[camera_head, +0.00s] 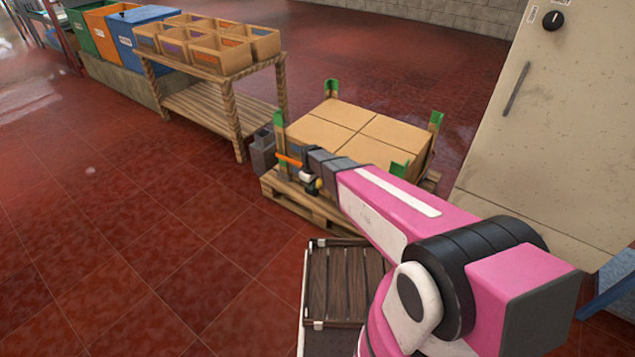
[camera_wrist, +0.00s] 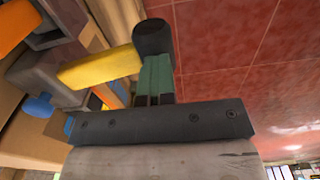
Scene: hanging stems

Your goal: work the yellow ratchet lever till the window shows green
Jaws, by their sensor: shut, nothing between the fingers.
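The yellow ratchet lever (camera_wrist: 100,69) reaches in from the left in the wrist view, next to a dark rounded end piece (camera_wrist: 153,38). My gripper (camera_wrist: 156,66) is shut and empty, its greenish fingers side by side right at that dark end. I cannot tell whether they touch it. The grey ratchet body (camera_wrist: 45,75) is at the left, with a blue part (camera_wrist: 38,105) on it. In the head view the lever (camera_head: 317,185) is a small yellow spot beside the pallet load, below my wrist. The indicator window cannot be made out in either view.
An orange strap (camera_head: 288,160) is at the corner of the boxes (camera_head: 350,130) on a wooden pallet (camera_head: 310,212). A wooden rack (camera_head: 205,95) with cartons stands behind left. A beige cabinet (camera_head: 545,125) is at the right. The red floor (camera_head: 140,230) at left is free.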

